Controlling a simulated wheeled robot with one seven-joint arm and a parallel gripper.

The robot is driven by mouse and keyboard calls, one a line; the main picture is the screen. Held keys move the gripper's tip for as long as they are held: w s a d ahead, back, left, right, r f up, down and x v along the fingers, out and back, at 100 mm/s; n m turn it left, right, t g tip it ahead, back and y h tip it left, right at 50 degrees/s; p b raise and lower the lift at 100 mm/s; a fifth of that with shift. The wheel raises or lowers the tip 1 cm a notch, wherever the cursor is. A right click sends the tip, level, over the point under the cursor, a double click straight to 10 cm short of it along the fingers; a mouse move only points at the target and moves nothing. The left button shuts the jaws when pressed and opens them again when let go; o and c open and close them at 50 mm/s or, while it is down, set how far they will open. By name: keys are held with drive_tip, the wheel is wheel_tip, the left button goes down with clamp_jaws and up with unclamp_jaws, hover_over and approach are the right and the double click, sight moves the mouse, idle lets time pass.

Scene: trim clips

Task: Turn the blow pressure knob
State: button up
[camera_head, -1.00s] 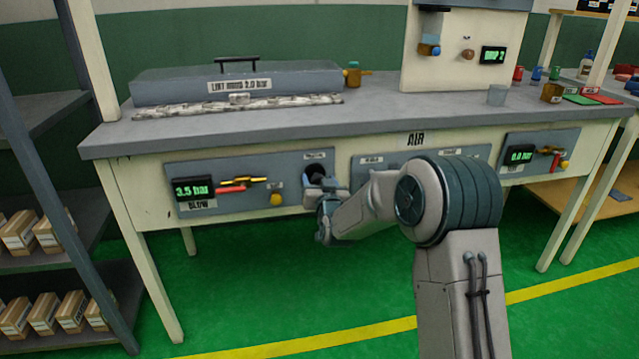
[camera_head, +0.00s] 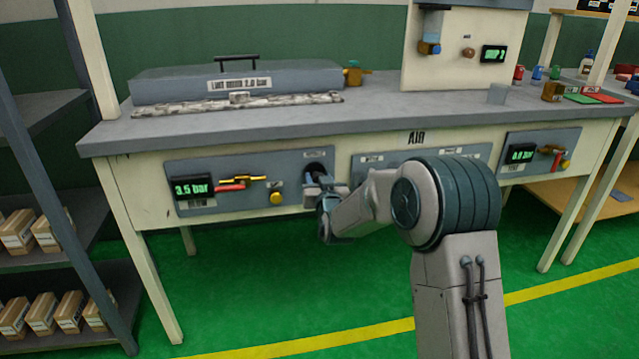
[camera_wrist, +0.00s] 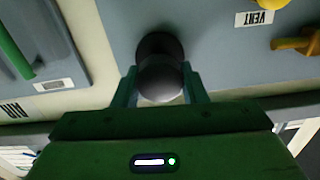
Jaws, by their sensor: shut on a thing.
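The blow pressure knob is a dark round knob (camera_wrist: 160,76) on the grey blow panel (camera_head: 235,202) in the bench front. In the wrist view it sits between the two fingers of my gripper (camera_wrist: 160,88), which is shut on it. In the head view my gripper (camera_head: 318,184) reaches the right end of the panel and hides part of the knob (camera_head: 316,168). The blow display (camera_head: 192,187) on the panel's left reads 3.5 bar. Any pointer mark on the knob cannot be made out.
A red and yellow lever (camera_head: 240,182) and a yellow knob (camera_head: 277,198) are left of my gripper; a yellow part (camera_wrist: 295,42) shows in the wrist view. A second panel (camera_head: 372,170) lies right, partly behind my arm. The bench top (camera_head: 420,128) overhangs the panels.

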drive_tip(key=n+b, duration=0.2)
drive_tip(key=shift+a+f+n, duration=0.1)
drive_tip(key=shift+f+n, duration=0.05)
drive_tip(key=shift+n, duration=0.15)
drive_tip(key=n+b, duration=0.3)
drive_tip(key=n, duration=0.1)
drive_tip(key=shift+a, duration=0.1)
drive_tip(key=n+b, duration=0.2)
drive_tip(key=n, duration=0.2)
drive_tip(key=shift+n, duration=0.4)
drive_tip(key=shift+n+b, duration=0.6)
drive_tip(key=shift+n, duration=0.6)
drive_tip(key=o, duration=1)
drive_tip(key=shift+c, duration=0.2)
drive_tip(key=shift+s, duration=0.1)
